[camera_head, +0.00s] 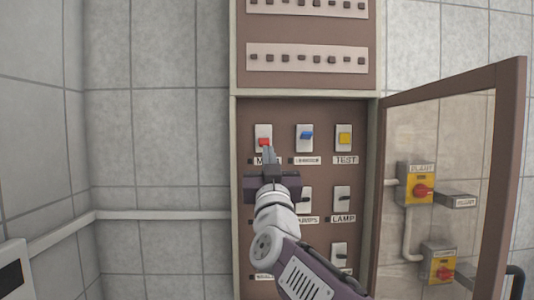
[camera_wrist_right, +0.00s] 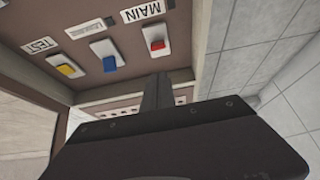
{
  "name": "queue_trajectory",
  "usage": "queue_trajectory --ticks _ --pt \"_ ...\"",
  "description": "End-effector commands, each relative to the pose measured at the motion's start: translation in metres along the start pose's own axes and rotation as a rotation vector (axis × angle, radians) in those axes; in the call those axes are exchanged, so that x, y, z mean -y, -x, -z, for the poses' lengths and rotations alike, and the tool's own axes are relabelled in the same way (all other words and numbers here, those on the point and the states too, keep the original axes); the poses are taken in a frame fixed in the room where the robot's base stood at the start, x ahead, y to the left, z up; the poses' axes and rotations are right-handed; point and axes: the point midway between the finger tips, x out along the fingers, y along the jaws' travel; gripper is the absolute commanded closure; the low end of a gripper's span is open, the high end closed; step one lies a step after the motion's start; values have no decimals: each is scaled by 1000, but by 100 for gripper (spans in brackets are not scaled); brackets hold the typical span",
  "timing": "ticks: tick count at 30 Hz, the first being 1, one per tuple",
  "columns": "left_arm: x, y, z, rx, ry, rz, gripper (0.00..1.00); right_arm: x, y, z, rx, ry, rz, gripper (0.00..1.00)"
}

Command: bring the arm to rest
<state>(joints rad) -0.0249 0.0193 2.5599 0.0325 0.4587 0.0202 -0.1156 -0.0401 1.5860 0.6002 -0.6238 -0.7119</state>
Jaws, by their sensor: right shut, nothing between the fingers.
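My right gripper (camera_head: 269,156) is shut and empty in front of the brown switch panel (camera_head: 325,124). Its tips are just below the red switch (camera_head: 264,142) over the MAIN label in the head view; I cannot tell whether they touch it. In the right wrist view the closed fingers (camera_wrist_right: 156,92) also show near the red switch (camera_wrist_right: 157,45), with a gap in the picture. A blue switch (camera_head: 306,135) and a yellow switch (camera_head: 344,138) over the TEST label stand to the right. My forearm hides part of the lower switches. My left gripper is not in view.
A glazed door (camera_head: 508,165) stands open on the right of the panel. Behind it are yellow boxes with red knobs (camera_head: 422,190). A pipe (camera_head: 150,214) runs along the tiled wall on the left. A white box (camera_head: 14,268) is at the lower left.

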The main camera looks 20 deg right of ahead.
Motion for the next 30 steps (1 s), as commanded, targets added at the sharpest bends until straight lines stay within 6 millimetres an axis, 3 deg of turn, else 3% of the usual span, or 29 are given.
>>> queue_trajectory --ticks 18,20,23,26,30 --pt "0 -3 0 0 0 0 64 -6 4 -5 6 9 -12 100" --pt "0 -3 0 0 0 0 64 -7 6 -25 42 29 -11 100" --pt "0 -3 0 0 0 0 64 0 19 -83 159 101 34 100" --pt "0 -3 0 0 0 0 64 12 44 -150 321 151 119 100" --pt "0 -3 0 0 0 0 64 25 96 -237 565 178 233 100"
